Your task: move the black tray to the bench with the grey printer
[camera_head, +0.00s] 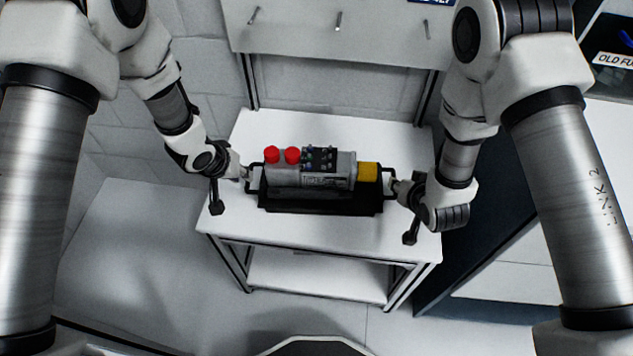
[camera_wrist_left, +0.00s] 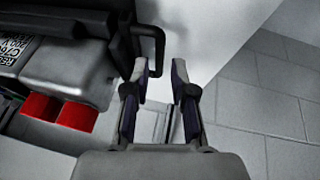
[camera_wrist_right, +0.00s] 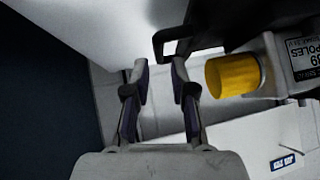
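The black tray (camera_head: 317,205) sits on a white bench (camera_head: 270,228), with a loop handle at each end. It carries a grey servo encoder (camera_head: 285,175) with two red caps and a yellow end. My left gripper (camera_head: 243,172) is at the tray's left handle. In the left wrist view its fingers (camera_wrist_left: 159,68) are apart, with the handle (camera_wrist_left: 159,50) just beyond the tips. My right gripper (camera_head: 396,187) is at the right handle. In the right wrist view its fingers (camera_wrist_right: 159,68) are apart, with the handle (camera_wrist_right: 158,46) just beyond the tips. No grey printer is in view.
A white panel (camera_head: 300,35) with hooks stands behind the bench. The bench has a lower shelf (camera_head: 315,277). A dark-sided unit (camera_head: 490,235) stands close on the right. The bench top is clear in front of the tray, and the floor at left is free.

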